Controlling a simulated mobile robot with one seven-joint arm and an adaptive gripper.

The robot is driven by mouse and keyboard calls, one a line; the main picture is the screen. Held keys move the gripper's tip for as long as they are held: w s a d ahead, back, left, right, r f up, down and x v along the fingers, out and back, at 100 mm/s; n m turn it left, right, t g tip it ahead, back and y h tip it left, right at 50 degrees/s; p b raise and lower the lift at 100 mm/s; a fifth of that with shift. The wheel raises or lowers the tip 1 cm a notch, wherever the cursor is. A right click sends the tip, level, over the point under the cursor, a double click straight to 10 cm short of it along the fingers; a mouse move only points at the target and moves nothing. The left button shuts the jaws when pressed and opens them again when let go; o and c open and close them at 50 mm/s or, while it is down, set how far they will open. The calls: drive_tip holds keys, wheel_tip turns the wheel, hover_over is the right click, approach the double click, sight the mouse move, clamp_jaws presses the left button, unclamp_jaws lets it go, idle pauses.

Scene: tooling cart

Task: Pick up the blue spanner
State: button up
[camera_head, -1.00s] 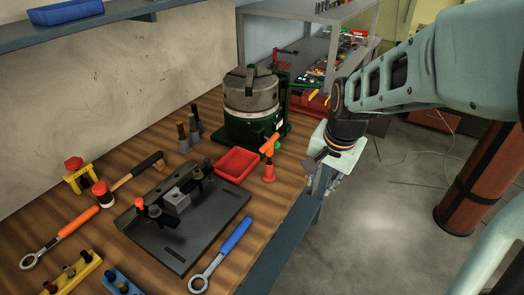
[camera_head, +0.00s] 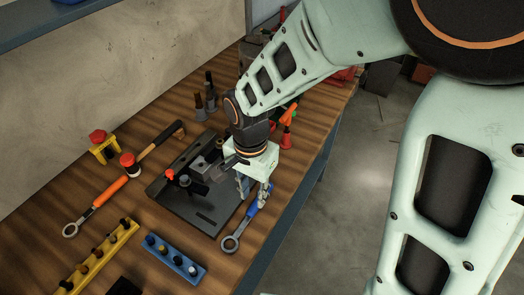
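The blue spanner lies on the wooden bench near its right edge, with its grey ring end (camera_head: 230,244) toward the viewer. Its blue handle (camera_head: 252,210) runs up and right under my gripper (camera_head: 252,194). My gripper points down over the upper part of the handle. Its two fingers look apart, one left of the handle and one at or in front of it. The upper end of the handle is partly hidden by the gripper. I cannot tell whether the fingers touch the handle.
A dark fixture plate (camera_head: 205,217) with a clamp lies just left of the gripper. A blue block with pegs (camera_head: 173,258) and a yellow one (camera_head: 97,262) sit in front. An orange-handled spanner (camera_head: 97,203) lies at left. A red-orange tool (camera_head: 287,125) stands behind.

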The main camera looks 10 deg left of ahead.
sight(254, 206)
drive_tip(key=shift+f, duration=2.75)
drive_tip(key=shift+c, duration=0.2)
clamp_jaws()
